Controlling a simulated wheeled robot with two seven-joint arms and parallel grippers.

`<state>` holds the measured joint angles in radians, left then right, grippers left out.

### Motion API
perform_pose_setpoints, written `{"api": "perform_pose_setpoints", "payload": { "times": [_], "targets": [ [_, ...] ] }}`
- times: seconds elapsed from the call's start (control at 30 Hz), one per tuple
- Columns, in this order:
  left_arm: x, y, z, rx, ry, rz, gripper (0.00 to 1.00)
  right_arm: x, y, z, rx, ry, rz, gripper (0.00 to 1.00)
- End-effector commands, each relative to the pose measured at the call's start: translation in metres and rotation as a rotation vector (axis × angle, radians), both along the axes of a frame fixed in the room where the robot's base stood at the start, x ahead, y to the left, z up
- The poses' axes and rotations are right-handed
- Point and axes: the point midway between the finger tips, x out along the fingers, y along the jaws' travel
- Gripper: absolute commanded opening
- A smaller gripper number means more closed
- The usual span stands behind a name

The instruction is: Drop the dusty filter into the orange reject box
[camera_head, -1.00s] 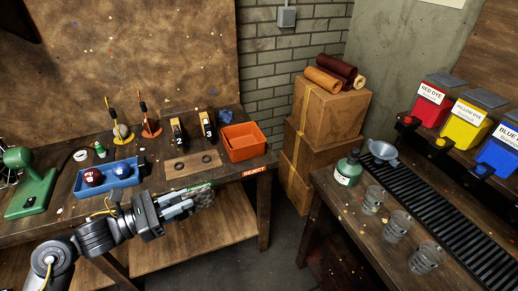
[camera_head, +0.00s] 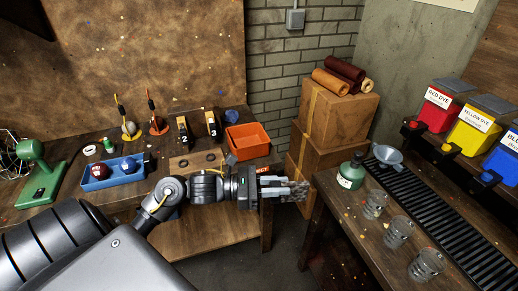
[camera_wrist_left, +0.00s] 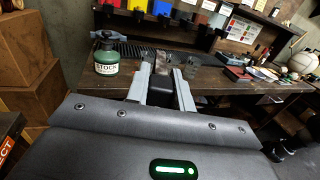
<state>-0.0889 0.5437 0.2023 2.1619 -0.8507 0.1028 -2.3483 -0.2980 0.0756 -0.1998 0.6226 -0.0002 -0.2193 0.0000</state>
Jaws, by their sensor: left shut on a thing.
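My left gripper (camera_head: 290,189) is shut on the dusty filter (camera_head: 302,190), a small grey, mottled piece at its fingertips, mostly hidden by the fingers in the head view. In the left wrist view the filter (camera_wrist_left: 168,61) shows beyond the fingers (camera_wrist_left: 162,82). The orange reject box (camera_head: 247,141) is an open box at the right end of the left workbench. The gripper is in front of and to the right of it, past the bench's right end. The box's REJECT label (camera_head: 263,169) is partly covered by my gripper. My right gripper is not in view.
Stacked cardboard boxes (camera_head: 338,115) stand behind the gap between benches. A blue tray (camera_head: 113,175) holds two balls.

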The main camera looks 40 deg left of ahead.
Motion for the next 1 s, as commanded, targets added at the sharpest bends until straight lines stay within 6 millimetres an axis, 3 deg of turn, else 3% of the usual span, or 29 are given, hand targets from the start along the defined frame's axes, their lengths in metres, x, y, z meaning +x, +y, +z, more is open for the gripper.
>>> {"api": "perform_pose_setpoints", "payload": {
  "times": [0.2,0.4,0.5,0.73,1.0],
  "targets": [
    [0.036,0.085,0.0,0.017,0.004,0.265,0.0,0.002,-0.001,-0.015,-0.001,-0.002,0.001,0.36],
    [0.063,0.163,0.031,0.016,0.002,0.516,0.0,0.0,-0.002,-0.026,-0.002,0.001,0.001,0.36],
    [0.069,0.185,0.048,0.013,0.001,0.591,0.0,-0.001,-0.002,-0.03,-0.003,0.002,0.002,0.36],
    [0.075,0.208,0.069,0.004,0.0,0.669,0.0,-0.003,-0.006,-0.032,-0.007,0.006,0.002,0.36],
    [0.082,0.214,0.066,0.0,-0.003,0.678,0.0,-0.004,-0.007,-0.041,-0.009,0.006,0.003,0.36]
  ]
}}
